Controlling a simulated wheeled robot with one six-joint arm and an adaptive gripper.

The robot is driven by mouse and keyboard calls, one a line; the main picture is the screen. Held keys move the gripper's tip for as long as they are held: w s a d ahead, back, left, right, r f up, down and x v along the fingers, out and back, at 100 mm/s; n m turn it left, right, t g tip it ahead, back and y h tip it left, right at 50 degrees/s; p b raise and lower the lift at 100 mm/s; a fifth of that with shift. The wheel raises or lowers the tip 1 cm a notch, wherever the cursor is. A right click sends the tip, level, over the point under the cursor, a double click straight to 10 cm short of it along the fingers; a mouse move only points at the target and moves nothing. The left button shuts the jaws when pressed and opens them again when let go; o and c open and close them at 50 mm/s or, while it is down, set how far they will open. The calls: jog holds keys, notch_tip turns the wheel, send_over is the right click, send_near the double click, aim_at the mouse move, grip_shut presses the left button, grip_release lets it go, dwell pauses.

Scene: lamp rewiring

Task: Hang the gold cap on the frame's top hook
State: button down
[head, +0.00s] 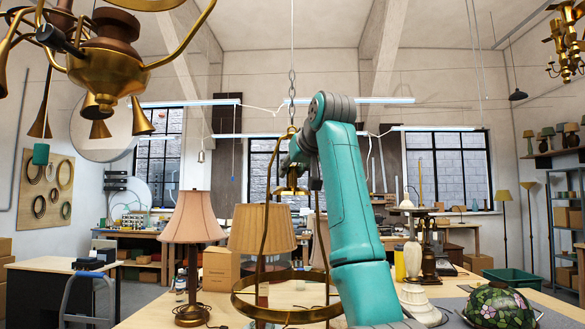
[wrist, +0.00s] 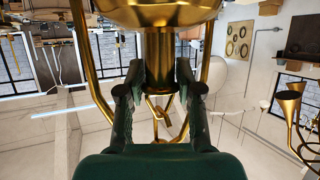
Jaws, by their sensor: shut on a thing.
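The gold frame (head: 262,240) hangs from a chain in the middle of the head view, with a wide ring at its bottom. The gold cap (head: 292,191) is inside the upper part of the frame. My gripper (head: 298,168) is beside the frame's top, partly hidden behind my arm. In the wrist view my gripper (wrist: 160,75) is shut on the neck of the gold cap (wrist: 160,45), with a dark finger on each side. Gold loop and hook parts (wrist: 160,108) show just past the neck. I cannot tell whether they are linked. The frame's bars (wrist: 82,60) pass on both sides.
A pink-shaded lamp (head: 193,225) and a tan-shaded lamp (head: 262,228) stand on the workbench (head: 240,304) near the frame. A brass chandelier (head: 108,60) hangs at the upper left. A stained-glass shade (head: 497,308) and a green bin (head: 512,277) are at the right.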

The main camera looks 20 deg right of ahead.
dwell(0.4)
jog(key=c, duration=0.7)
grip_release()
jog(key=shift+s, duration=0.15)
jog(key=v, duration=1.1)
jog(key=shift+s+r, duration=0.2)
jog(key=shift+s, duration=0.15)
dwell(0.5)
